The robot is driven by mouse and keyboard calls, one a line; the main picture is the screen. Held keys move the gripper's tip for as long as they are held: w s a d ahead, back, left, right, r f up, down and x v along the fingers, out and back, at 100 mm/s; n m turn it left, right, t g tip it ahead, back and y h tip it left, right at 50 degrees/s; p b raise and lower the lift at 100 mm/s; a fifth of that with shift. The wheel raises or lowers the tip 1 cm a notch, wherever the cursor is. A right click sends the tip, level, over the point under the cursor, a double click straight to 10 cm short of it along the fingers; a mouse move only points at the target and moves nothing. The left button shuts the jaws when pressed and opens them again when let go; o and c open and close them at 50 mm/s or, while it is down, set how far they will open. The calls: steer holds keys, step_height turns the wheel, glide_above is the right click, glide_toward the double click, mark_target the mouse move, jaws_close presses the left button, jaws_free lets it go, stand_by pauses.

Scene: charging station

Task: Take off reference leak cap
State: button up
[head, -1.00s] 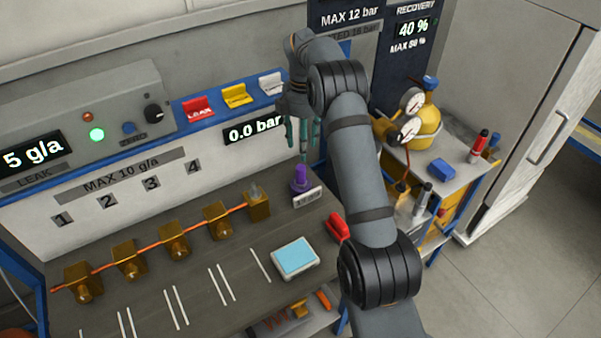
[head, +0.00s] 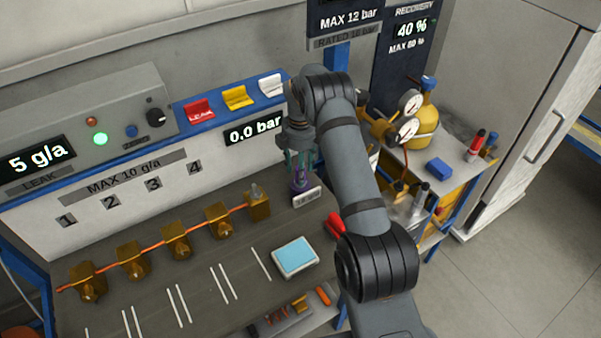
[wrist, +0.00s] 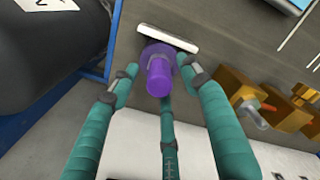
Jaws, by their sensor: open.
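The reference leak cap is purple (wrist: 158,72) and stands upright on the bench beside a small white label plate (wrist: 168,38). In the head view the purple cap (head: 299,187) is partly hidden by my gripper (head: 301,168). My gripper has teal fingers and is open. In the wrist view its fingertips (wrist: 158,80) are spread around the cap, with gaps visible at the sides. I cannot tell whether the third finger touches it.
Several brass blocks (head: 176,240) joined by an orange line stand left of the cap. A light blue pad (head: 295,256) and a red object (head: 335,224) lie in front. The panel with a 0.0 bar display (head: 254,129) rises behind. A yellow cylinder (head: 425,118) stands right.

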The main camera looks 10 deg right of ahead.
steer(key=shift+c, duration=0.8)
steer(key=c, duration=0.9)
steer(key=shift+r, duration=0.1)
